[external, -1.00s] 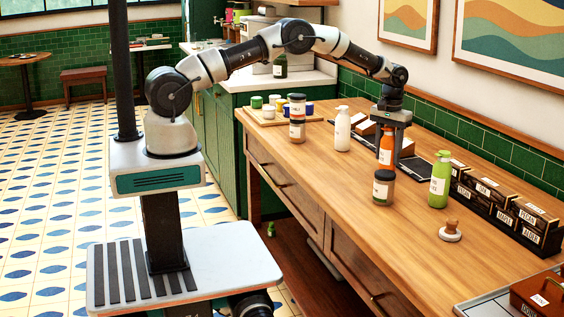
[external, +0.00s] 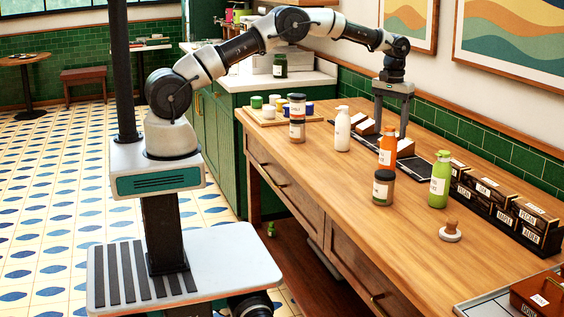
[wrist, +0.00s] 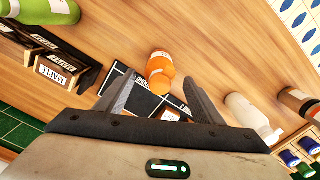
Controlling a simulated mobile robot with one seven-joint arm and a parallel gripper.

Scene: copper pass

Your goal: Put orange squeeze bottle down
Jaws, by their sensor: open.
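The orange squeeze bottle (external: 387,147) stands upright on the wooden counter in the external view, between the white bottle and the green bottle. In the wrist view the orange bottle (wrist: 159,70) shows beyond the fingertips, with nothing gripping it. My gripper (external: 391,132) is open and empty, raised above and a little behind the bottle. Its two spread fingers also show in the wrist view (wrist: 158,92). The bottle stands at or beside a dark mat (external: 418,169); I cannot tell exactly where its base rests.
A white pump bottle (external: 342,130), a dark-lidded jar (external: 383,188) and a green bottle (external: 439,181) stand close by. A wooden-knobbed stamp (external: 450,231) and black labelled boxes (external: 490,205) are to the right.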

